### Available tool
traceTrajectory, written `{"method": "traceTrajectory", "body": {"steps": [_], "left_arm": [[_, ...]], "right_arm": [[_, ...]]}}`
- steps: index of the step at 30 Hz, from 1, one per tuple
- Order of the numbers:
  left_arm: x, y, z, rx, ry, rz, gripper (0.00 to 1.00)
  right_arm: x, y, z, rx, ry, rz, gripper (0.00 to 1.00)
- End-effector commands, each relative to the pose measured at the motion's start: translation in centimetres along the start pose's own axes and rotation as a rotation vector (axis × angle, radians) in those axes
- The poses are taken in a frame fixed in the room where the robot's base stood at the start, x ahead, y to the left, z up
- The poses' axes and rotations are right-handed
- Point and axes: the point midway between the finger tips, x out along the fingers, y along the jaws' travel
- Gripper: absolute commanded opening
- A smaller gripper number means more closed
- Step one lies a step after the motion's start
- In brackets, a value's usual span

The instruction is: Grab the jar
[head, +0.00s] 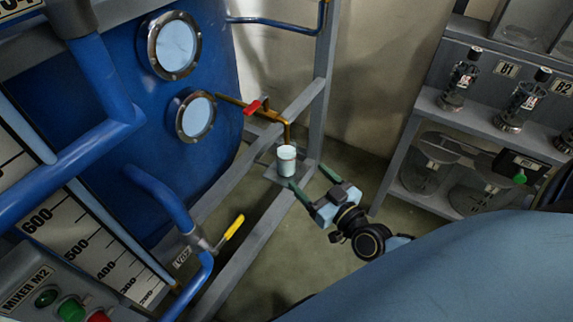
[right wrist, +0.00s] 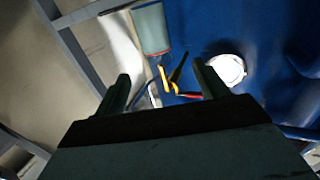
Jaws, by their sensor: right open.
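The jar (head: 287,161) is a small clear cylinder with pale contents. It stands upright on a small grey plate (head: 270,176) under the end of a brass outlet pipe (head: 287,132). My right gripper (head: 309,178) is open and empty, with its two green fingers pointing toward the jar from the lower right, just short of it. In the right wrist view, a pale grey-green cylinder that looks like the jar (right wrist: 151,28) is beyond the fingertips, above the gap between them (right wrist: 165,85). My left gripper is not in view.
A red valve handle (head: 252,107) sits on the brass pipe, close to the jar. A blue tank (head: 110,165) fills the left, with a grey frame (head: 262,137) beside it. Shelves with bottles (head: 459,80) stand at right. The floor between is clear.

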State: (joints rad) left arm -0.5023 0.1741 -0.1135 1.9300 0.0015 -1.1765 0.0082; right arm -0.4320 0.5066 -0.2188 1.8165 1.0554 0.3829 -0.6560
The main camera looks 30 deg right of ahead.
Motion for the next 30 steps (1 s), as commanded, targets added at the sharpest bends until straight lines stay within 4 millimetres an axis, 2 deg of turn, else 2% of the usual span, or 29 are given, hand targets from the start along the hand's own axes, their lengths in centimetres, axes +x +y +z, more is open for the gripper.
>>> {"method": "traceTrajectory", "body": {"steps": [9, 12, 19, 27, 30], "left_arm": [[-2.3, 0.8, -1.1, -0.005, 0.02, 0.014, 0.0], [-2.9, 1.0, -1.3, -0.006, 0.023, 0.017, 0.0], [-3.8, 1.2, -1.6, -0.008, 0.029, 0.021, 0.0], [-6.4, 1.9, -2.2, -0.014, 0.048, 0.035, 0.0], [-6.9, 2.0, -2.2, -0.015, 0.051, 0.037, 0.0]], "right_arm": [[5.8, 0.0, -0.1, 0.003, 0.005, 0.001, 0.73], [7.0, 0.1, 0.0, 0.002, 0.003, 0.001, 0.73], [8.5, 0.2, -0.1, 0.001, 0.002, 0.0, 0.73], [12.1, 0.6, -0.2, 0.001, 0.003, 0.0, 0.73], [12.8, 0.6, -0.2, 0.001, 0.001, 0.0, 0.73]]}}
